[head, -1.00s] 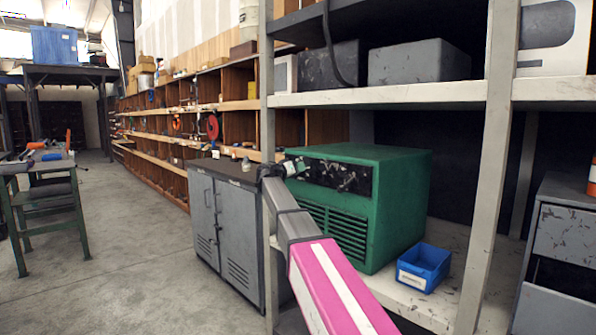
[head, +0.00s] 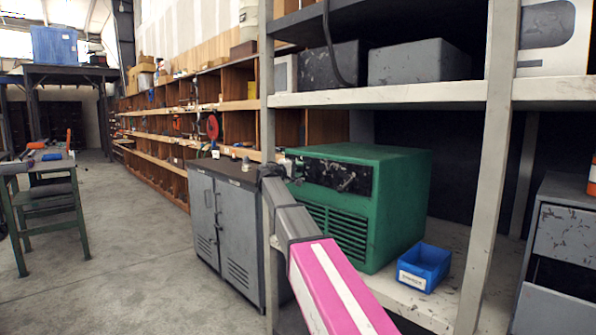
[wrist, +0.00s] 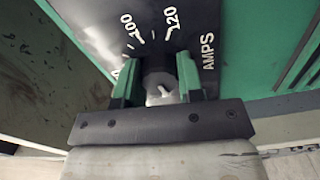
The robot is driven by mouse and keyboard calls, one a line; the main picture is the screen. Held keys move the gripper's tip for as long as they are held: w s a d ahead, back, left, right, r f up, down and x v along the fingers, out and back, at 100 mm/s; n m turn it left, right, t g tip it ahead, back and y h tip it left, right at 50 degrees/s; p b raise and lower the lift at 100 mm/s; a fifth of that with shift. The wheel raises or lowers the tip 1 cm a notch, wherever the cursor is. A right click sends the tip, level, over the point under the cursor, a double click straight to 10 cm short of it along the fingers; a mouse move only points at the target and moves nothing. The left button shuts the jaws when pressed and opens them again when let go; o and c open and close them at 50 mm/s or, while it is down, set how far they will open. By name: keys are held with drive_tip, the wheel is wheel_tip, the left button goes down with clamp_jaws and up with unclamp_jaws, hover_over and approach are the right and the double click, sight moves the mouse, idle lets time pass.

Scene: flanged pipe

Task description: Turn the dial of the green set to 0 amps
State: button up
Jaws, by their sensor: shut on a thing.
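The green set (head: 385,205) stands on a shelf, with a black front panel (head: 335,175) above its louvres. My gripper is at the panel's left end in the head view, mostly hidden by my wrist. In the wrist view my gripper (wrist: 159,72) is shut on the dial (wrist: 160,88), one green finger on each side of it. The dial's dark body and a pale end piece show between the fingers. White marks 100, 120 and AMPS show on the panel beyond. The 0 mark is not readable, and I cannot tell where the dial points.
A blue bin (head: 424,267) sits on the shelf at the set's right. A pale shelf post (head: 487,170) rises in front, and an upper shelf (head: 400,96) carries grey boxes. A grey cabinet (head: 235,235) stands left of my arm.

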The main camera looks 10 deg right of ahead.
drive_tip(key=shift+n, duration=2.2)
drive_tip(key=o, duration=0.9)
drive_tip(key=v, duration=1.1)
